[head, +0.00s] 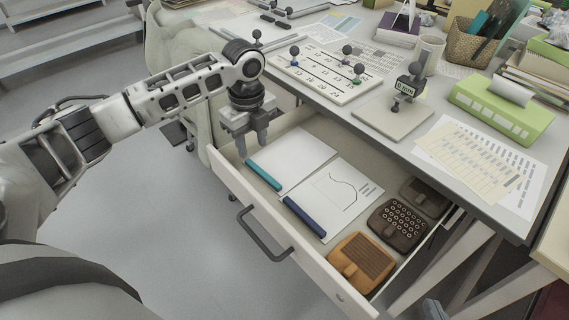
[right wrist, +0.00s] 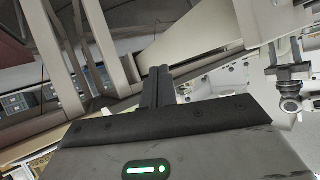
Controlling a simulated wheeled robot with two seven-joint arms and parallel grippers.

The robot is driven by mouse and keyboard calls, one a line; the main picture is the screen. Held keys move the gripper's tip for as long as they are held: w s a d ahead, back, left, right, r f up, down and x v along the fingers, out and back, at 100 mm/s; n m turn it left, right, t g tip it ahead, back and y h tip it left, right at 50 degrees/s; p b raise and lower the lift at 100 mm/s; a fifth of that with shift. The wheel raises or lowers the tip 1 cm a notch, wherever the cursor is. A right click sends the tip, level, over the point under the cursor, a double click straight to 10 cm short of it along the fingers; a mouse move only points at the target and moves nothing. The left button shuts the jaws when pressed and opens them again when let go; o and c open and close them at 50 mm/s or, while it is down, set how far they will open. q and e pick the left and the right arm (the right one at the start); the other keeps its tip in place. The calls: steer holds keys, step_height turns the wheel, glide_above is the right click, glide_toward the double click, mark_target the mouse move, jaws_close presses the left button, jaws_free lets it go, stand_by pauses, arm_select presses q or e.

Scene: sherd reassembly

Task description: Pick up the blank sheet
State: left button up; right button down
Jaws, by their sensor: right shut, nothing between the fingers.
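The blank sheet (head: 293,158) lies in the open drawer, white and unmarked, with a teal bar (head: 263,174) along its near left edge. Beside it lies a second sheet (head: 340,190) with a drawn curve, small text and a dark blue bar (head: 304,218). My left gripper (head: 251,145) points down over the drawer's left end, near the blank sheet's far left corner. Its fingers are apart with nothing seen between them. My right gripper (right wrist: 157,88) shows in the right wrist view, its fingers together and empty, away from the sheets.
The drawer (head: 290,247) has a raised front wall and a dark handle (head: 262,234). An orange-brown block (head: 361,262) and dark brown blocks (head: 398,224) fill its right end. The desk top (head: 400,150) overhangs behind, with a numbered board (head: 320,72) and a green box (head: 500,110).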

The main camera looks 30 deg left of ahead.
mark_target(258, 169)
arm_select(q)
step_height(258, 169, down, 3)
steer(key=shift+r, duration=0.15)
steer(key=f, duration=0.2)
steer(key=f+b, duration=0.2)
steer(key=f, duration=0.1)
steer(key=shift+w+d+f, duration=0.2)
steer(key=shift+w+f, duration=0.15)
jaws_close()
arm_select(e)
steer(key=shift+g, duration=0.4)
steer(key=f, duration=0.2)
steer(key=a+f, duration=0.1)
steer(key=f, duration=0.1)
steer(key=shift+w, duration=0.3)
